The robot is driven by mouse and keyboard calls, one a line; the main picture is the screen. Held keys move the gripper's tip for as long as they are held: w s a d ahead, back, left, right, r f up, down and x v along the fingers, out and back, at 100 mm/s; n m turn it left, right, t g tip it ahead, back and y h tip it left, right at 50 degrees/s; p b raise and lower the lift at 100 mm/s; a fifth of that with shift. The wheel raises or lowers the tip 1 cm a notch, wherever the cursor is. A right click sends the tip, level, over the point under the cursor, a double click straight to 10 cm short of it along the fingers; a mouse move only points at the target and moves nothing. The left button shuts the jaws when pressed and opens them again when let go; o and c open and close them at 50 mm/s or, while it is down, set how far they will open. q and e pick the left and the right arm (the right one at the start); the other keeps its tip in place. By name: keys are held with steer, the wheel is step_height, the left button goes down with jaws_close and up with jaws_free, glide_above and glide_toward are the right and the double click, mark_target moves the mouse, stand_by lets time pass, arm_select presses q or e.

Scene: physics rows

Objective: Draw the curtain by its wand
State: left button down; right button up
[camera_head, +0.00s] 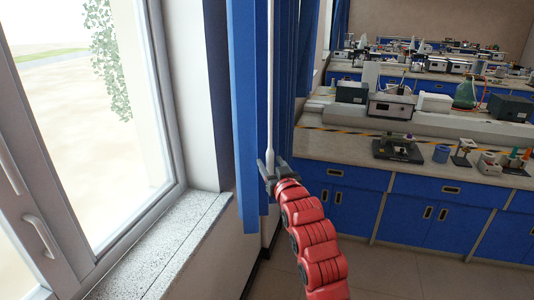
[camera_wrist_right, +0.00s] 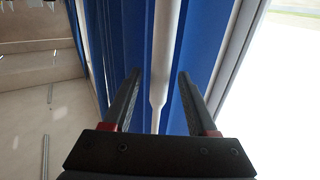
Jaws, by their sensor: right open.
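The blue curtain (camera_head: 249,120) hangs in folds beside the window, gathered to the right of the frame. Its thin white wand (camera_head: 270,90) hangs down in front of the folds and thickens into a handle near its lower end. My right gripper (camera_head: 267,168) is at the wand's lower part. In the right wrist view the gripper (camera_wrist_right: 158,78) is open, with the white wand (camera_wrist_right: 160,75) between its two fingers and a gap on each side. The blue curtain (camera_wrist_right: 200,60) fills the background behind it. My left gripper is not in view.
The window (camera_head: 90,120) with its handle (camera_head: 41,236) and a speckled stone sill (camera_head: 160,250) lie to the left. Blue lab benches (camera_head: 430,205) with instruments stand to the right. Bare floor (camera_head: 400,275) lies in front of them.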

steer(key=shift+p+x, duration=0.55)
steer(key=shift+x, duration=1.6)
jaws_close()
